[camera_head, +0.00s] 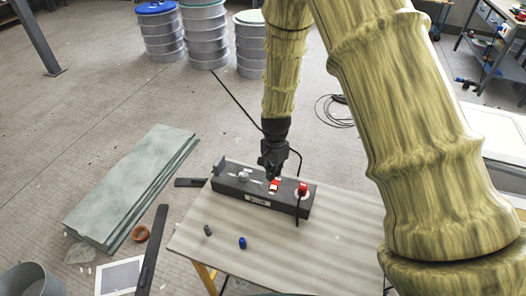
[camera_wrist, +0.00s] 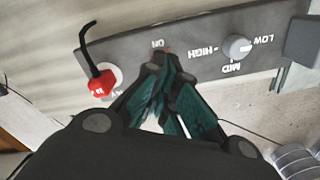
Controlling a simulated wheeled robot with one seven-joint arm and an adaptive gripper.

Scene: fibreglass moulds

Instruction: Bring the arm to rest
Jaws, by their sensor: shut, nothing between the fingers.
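My gripper (camera_head: 273,165) hangs at the end of my arm, pointing down over a dark control box (camera_head: 230,188) on the table. In the wrist view its fingers (camera_wrist: 165,68) are together and empty, with the tips close to the box's "ON" mark. A small red switch (camera_head: 274,184) shows just below the tips. In the wrist view only a sliver of red shows past the fingers, and I cannot tell whether they touch it. My arm is sleeved in yellowish cover and reaches down from the top right.
The box carries a grey LOW-MID-HIGH knob (camera_wrist: 236,46) and a red part with a black hook (camera_wrist: 101,82). The table (camera_head: 330,240) holds small dark and blue pieces (camera_head: 242,242). Grey sheets (camera_head: 130,185) lie left; drums (camera_head: 205,35) stand behind. A cable coil (camera_head: 335,112) lies on open floor.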

